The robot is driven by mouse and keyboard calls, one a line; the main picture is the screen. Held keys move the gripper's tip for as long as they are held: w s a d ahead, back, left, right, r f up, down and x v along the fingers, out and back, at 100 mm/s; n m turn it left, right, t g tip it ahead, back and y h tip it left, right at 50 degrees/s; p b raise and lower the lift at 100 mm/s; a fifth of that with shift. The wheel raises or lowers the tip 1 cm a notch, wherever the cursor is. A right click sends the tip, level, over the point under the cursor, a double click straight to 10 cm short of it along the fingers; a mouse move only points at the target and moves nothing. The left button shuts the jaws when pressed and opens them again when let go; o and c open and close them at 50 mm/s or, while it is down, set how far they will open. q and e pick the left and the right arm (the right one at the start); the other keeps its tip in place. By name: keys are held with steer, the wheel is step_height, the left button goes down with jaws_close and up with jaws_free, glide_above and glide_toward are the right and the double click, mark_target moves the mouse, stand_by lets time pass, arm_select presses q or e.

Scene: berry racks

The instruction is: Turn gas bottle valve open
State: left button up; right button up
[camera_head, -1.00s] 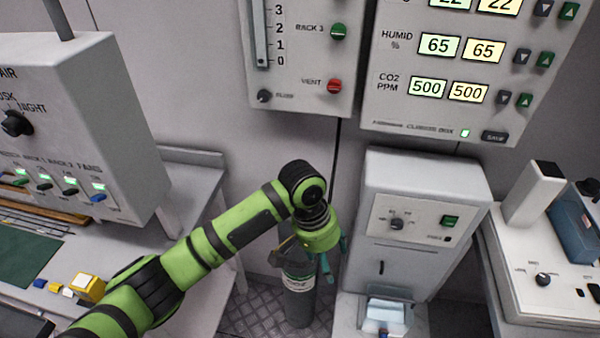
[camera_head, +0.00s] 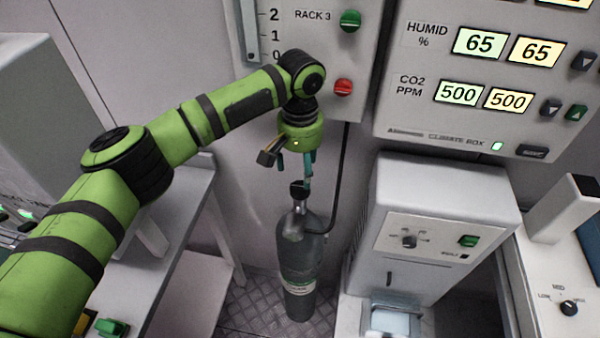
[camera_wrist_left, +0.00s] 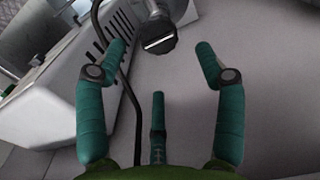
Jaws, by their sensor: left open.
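The gas bottle (camera_head: 300,262) is a dark grey cylinder with a pale label band, standing upright on the floor plate. Its black valve knob (camera_head: 298,188) sits on top of a metal neck. My left gripper (camera_head: 296,184) points down just above the knob, with its teal fingers close to it. In the left wrist view the knob (camera_wrist_left: 155,35) shows ahead, between and beyond the open fingers (camera_wrist_left: 160,62). No finger visibly grips it. My right gripper is not in view.
A black hose (camera_head: 341,180) runs from the bottle up the wall. A white cabinet (camera_head: 440,205) stands close to the right. A grey bench (camera_head: 185,215) is on the left. The climate box (camera_head: 470,75) hangs above.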

mark_target(300, 188)
arm_select(q)
steer(key=shift+s+f+p, duration=0.15)
steer(key=shift+f+p, duration=0.05)
steer(key=shift+f, duration=0.45)
steer(key=shift+s+f+p, duration=0.15)
steer(key=shift+f+p, duration=0.05)
steer(key=shift+f, duration=0.4)
step_height(300, 188, down, 2)
steer(key=shift+f+p, duration=0.15)
steer(key=shift+p, duration=0.15)
steer(key=shift+w+f, duration=0.1)
steer(key=shift+f, duration=0.45)
steer(key=c, duration=1.2)
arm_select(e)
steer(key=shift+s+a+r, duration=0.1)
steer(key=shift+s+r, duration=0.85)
